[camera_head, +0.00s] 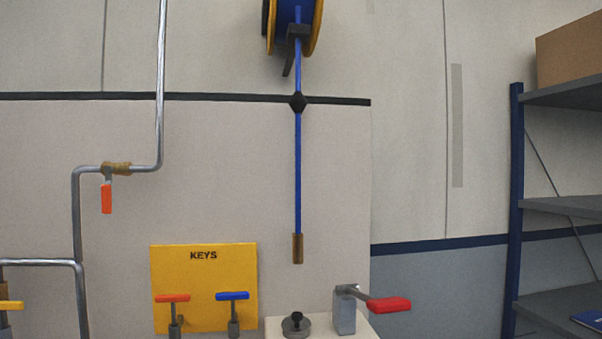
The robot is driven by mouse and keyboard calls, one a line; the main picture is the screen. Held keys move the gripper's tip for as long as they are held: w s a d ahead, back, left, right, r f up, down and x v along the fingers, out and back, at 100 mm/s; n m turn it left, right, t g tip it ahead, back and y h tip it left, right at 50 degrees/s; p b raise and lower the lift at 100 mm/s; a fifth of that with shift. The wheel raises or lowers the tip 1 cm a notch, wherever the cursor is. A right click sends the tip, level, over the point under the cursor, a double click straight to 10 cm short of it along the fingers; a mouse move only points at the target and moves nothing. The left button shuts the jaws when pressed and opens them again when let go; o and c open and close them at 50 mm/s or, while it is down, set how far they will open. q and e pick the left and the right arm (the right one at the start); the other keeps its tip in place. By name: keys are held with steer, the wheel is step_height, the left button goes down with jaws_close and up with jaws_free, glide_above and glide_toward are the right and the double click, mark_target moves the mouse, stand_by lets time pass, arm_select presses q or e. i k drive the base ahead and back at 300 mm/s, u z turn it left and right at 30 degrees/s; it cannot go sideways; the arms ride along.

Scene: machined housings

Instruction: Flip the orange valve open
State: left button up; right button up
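The orange valve handle (107,198) hangs straight down from a brass valve body (117,168) at the left of the head view. The body sits on a short horizontal run of grey pipe (146,168), so the handle stands crosswise to that run. A small grey stem joins the handle to the body. Nothing touches the handle. Neither of my grippers shows in the head view.
A yellow KEYS board (205,277) has an orange-red T-handle (172,298) and a blue one (232,296) in front. A red lever (389,305) is on a grey block. A blue hose (298,170) hangs from a reel. Shelving (560,205) stands right.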

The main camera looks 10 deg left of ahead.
mark_target(107, 189)
steer(key=u, duration=1.6)
steer(key=i, duration=0.1)
steer(key=z, duration=0.3)
steer(key=k, duration=0.5)
steer(key=u, duration=0.3)
steer(key=i, duration=0.5)
steer(key=z, duration=0.1)
